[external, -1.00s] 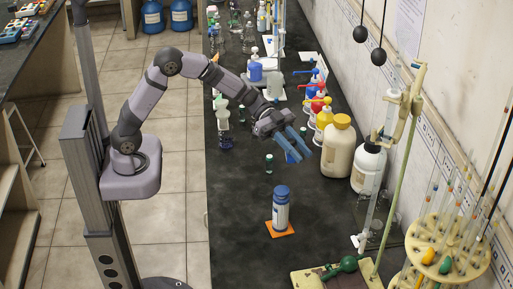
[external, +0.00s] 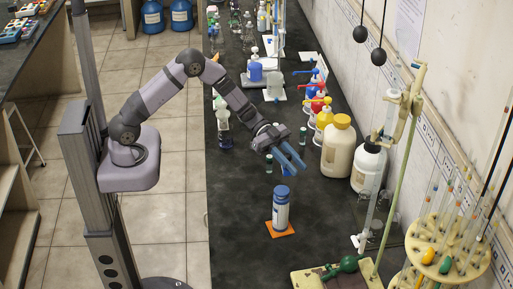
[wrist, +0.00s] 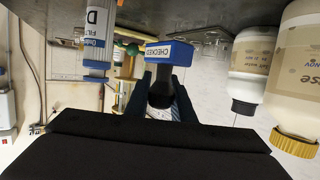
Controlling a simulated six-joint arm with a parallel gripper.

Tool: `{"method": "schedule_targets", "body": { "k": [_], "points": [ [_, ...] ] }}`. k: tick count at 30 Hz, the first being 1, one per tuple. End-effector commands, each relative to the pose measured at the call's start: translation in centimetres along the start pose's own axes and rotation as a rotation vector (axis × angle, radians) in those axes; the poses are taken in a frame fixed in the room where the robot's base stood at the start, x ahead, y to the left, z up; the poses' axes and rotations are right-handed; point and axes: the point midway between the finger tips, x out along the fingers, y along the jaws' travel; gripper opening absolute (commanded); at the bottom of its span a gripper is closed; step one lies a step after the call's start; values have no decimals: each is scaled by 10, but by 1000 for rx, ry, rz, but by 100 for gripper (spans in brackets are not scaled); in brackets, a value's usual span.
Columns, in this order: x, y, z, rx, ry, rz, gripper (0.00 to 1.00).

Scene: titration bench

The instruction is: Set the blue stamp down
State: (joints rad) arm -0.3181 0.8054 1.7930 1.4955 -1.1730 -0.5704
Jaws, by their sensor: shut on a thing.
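The blue stamp (wrist: 170,52) has a blue block marked "CHECKED" and a black handle. In the wrist view it sits between the blue fingers of my gripper (wrist: 164,98), which are shut on its handle. The wrist view is upside down, with the dark bench top (wrist: 190,12) along its upper edge. In the external view my gripper (external: 290,158) points down over the bench, behind the white bottle with the blue cap (external: 281,212). There the stamp is hard to tell from the blue fingers. Whether it touches the bench is unclear.
The white bottle stands on an orange mat (external: 285,233); it also shows in the wrist view (wrist: 97,35). A cream jug (external: 337,148) and a white jug with a black cap (external: 369,167) stand to the right. The front left bench is clear.

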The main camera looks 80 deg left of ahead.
Motion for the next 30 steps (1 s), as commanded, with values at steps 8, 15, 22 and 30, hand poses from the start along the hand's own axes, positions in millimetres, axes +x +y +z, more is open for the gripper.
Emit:
{"method": "schedule_targets", "body": {
  "k": [8, 15, 22, 30],
  "points": [
    [7, 0, 22, -5, -1, 1, 0],
    [15, 0, 50, -3, 0, 0, 0],
    [18, 0, 56, 0, 1, -1, 0],
    [24, 0, 76, -3, 0, 1, 0]
  ]
}}
